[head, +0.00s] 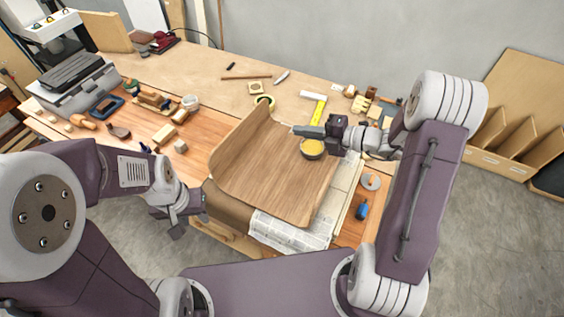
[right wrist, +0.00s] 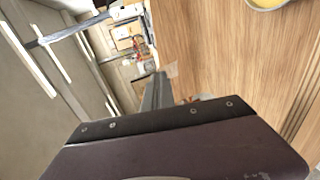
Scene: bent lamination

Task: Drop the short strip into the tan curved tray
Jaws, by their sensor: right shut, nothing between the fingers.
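The tan curved tray (head: 270,180) is a bent wood sheet at the middle of the table, its left side curling up. Its wood grain also fills the right side of the right wrist view (right wrist: 225,65). My right gripper (head: 297,131) is shut and empty, over the tray's far right part, beside the bowl. Its narrow shut fingers also show in the right wrist view (right wrist: 157,88). My left gripper (head: 192,226) hangs off the table's front left, apart from the tray, its fingers apart and empty. I cannot pick out the short strip for certain.
A bowl of yellow stuff (head: 312,149) stands by the tray's right part. Newspaper (head: 290,232) lies under the tray's front edge. Blocks and tools crowd the left; the back of the table is mostly clear.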

